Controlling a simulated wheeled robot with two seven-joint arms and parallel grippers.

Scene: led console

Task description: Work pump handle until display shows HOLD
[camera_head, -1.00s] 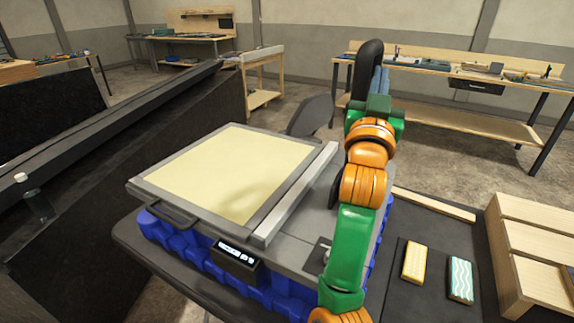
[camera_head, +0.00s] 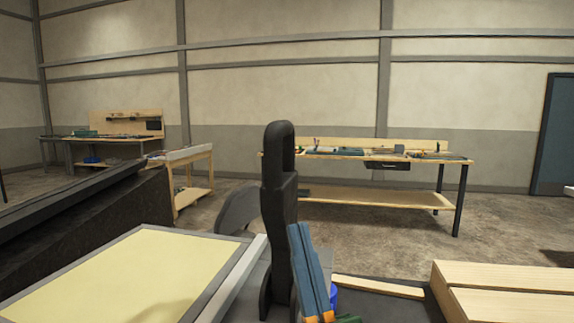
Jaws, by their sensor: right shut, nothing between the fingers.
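The black pump handle (camera_head: 279,205) stands upright in the middle of the head view, with a loop-shaped grip at its top. My right gripper (camera_head: 303,240), with blue fingers, is to the right of the handle's lower half. It is shut and empty. The fingers overlap the handle's edge in the picture, and I cannot tell whether they touch it. The console's cream panel (camera_head: 130,280) with a grey frame lies at the lower left. The display is out of view. My left gripper is not in view.
A dark sloped structure (camera_head: 90,235) stands at the left. Pale wooden planks (camera_head: 500,280) lie at the lower right, and a thin wooden strip (camera_head: 378,287) is nearer the handle. Workbenches (camera_head: 370,203) stand along the back wall, with open floor before them.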

